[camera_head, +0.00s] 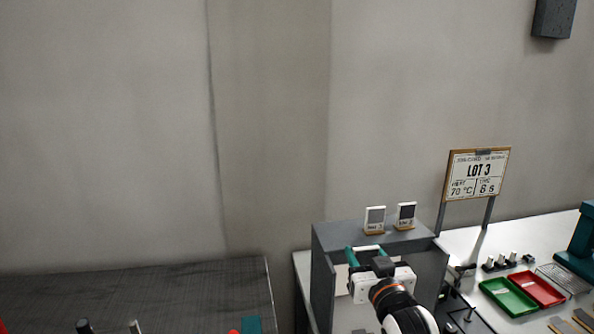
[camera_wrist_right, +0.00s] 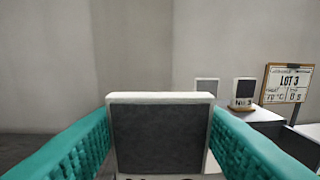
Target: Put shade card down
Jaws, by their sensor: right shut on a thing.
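My right gripper (camera_head: 367,254) is shut on a shade card, its teal fingers on either side. In the right wrist view the held shade card (camera_wrist_right: 160,136) stands upright between the fingertips, with a dark grey face and a pale frame. Its lower edge is cut off there. In the head view only its pale top edge shows between the fingers, in front of the grey box (camera_head: 345,236). Two similar cards stand on wooden bases on the box top, a left card (camera_head: 376,216) and a right card (camera_head: 406,213). My left gripper is not in view.
A green tray (camera_head: 508,296) and a red tray (camera_head: 540,288) lie at the right. A dark surface (camera_head: 150,290) is at the left, with partly cut-off objects at the bottom edge.

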